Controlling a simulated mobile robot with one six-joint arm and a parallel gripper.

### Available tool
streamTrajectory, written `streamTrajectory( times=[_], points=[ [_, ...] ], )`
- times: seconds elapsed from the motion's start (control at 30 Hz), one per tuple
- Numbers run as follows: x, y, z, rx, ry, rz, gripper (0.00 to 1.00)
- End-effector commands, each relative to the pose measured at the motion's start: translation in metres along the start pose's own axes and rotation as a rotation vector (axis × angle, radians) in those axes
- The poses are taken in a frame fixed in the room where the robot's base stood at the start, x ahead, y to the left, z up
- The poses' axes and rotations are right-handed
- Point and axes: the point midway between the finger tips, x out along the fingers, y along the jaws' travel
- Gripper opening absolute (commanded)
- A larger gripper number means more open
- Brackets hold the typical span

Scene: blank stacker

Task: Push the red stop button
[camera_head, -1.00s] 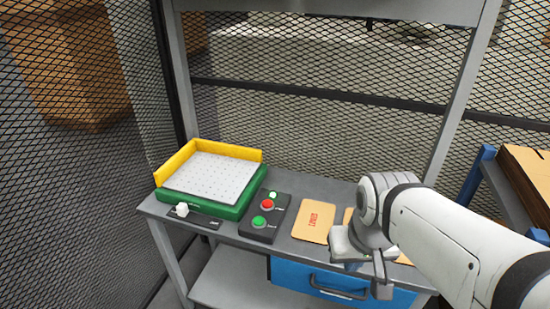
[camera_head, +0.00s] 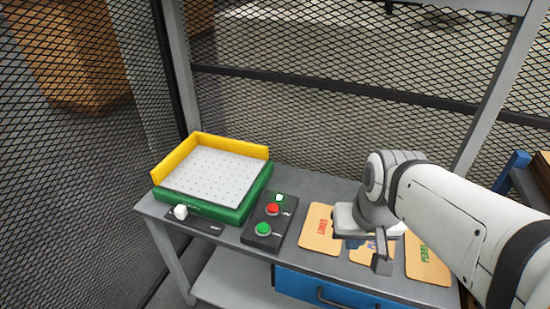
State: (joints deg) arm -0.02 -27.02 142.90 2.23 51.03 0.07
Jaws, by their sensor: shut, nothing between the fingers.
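The red stop button (camera_head: 272,209) sits on a dark control box (camera_head: 258,239) on the grey bench. A green button (camera_head: 263,229) is below it, and a small pale green light (camera_head: 279,197) is above it. My gripper (camera_head: 381,264) is to the right of the box, over the tan cards, apart from the red button. Its fingers look shut with nothing between them. Nothing hides the red button.
A green and yellow tray with a perforated white plate (camera_head: 212,174) stands left of the box. A white knob (camera_head: 181,211) is at the bench's front left. Tan cards (camera_head: 319,228) lie right of the box. A blue drawer (camera_head: 335,289) is below. Wire mesh stands behind.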

Motion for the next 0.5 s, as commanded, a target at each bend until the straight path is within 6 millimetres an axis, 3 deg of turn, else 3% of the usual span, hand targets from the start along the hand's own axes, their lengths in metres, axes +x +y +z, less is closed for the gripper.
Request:
streamTrajectory(
  times=[0.17, 0.3, 0.5],
  points=[
    [0.011, -0.043, -0.035, 0.175, -0.038, -0.184, 0.0],
    [0.027, -0.088, -0.082, 0.444, -0.086, -0.375, 0.0],
    [0.061, -0.132, -0.154, 0.888, -0.155, -0.573, 0.0]
  ],
)
